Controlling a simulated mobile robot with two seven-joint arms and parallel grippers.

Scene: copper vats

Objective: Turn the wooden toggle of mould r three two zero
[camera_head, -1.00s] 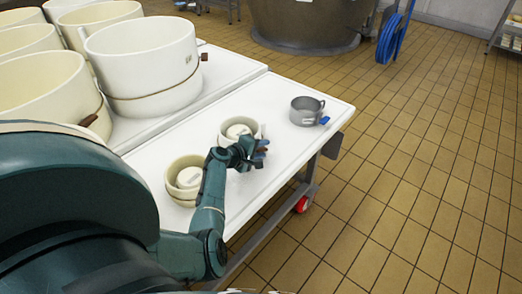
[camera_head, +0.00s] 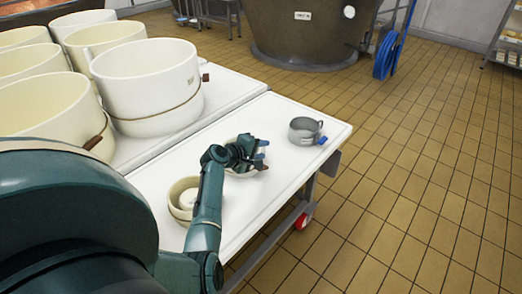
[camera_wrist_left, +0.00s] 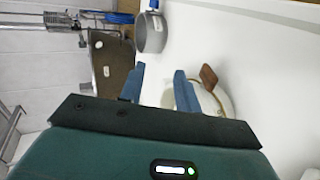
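My left gripper (camera_head: 258,157) is over the white table, at a small cream mould (camera_head: 236,172) that it mostly hides in the head view. In the left wrist view its two blue fingers (camera_wrist_left: 160,88) are apart with nothing between them. There, a small pale round mould (camera_wrist_left: 222,100) with a brown wooden toggle (camera_wrist_left: 208,76) and a thin band is just right of the right finger, which overlaps its edge. I cannot tell whether they touch. No mould number is readable. My right gripper is not in view.
Another small cream mould (camera_head: 183,195) stands nearer on the table (camera_head: 275,203). A grey metal jug (camera_head: 305,131) stands near the far corner. Large cream moulds (camera_head: 148,82) with wooden toggles (camera_head: 205,77) fill the table at left. Tiled floor at right is clear.

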